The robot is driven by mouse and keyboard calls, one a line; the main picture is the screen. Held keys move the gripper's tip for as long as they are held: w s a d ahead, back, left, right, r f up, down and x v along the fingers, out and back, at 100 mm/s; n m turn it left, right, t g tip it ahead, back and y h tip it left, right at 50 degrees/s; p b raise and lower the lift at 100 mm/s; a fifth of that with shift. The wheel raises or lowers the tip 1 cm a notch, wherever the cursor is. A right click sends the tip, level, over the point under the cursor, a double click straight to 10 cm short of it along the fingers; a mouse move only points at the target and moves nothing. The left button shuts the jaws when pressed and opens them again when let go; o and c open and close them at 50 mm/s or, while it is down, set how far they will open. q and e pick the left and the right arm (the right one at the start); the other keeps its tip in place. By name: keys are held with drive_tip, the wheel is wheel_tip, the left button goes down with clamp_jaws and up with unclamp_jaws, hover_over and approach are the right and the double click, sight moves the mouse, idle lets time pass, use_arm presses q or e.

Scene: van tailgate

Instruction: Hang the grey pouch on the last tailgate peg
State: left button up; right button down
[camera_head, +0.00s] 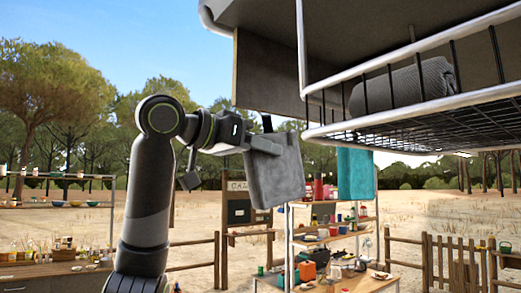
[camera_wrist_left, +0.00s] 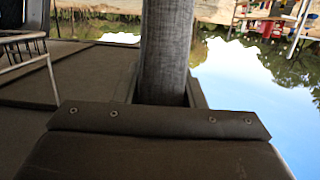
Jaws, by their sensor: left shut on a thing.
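The grey pouch (camera_head: 275,178) hangs slightly tilted from my left gripper (camera_head: 264,145), which is shut on its upper part. A dark loop (camera_head: 267,123) stands up at the pouch's top edge. In the left wrist view the pouch (camera_wrist_left: 166,50) shows as a narrow grey strip between the dark fingers (camera_wrist_left: 162,92). A teal pouch (camera_head: 356,174) hangs below the tailgate (camera_head: 268,70), to the right of the grey one and apart from it. I cannot make out any peg; the tailgate's underside hides the hanging points. My right gripper is not in view.
A black wire rack (camera_head: 420,122) with a pale tube frame juts out at the upper right, holding a rolled grey mat (camera_head: 405,86). A thin upright pole (camera_head: 301,50) stands near the pouch. Shelves (camera_head: 335,235) with goods and wooden fences are farther back.

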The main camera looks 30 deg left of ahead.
use_arm(q)
drive_tip(key=o, duration=1.2)
drive_tip(key=b+v, duration=0.4)
drive_tip(key=v, duration=1.3)
drive_tip(key=shift+s+a+r, duration=0.1)
drive_tip(key=shift+s+a, duration=0.1)
drive_tip(key=shift+s, duration=0.05)
drive_tip(key=shift+w+d, duration=0.1)
drive_tip(key=shift+w, duration=0.05)
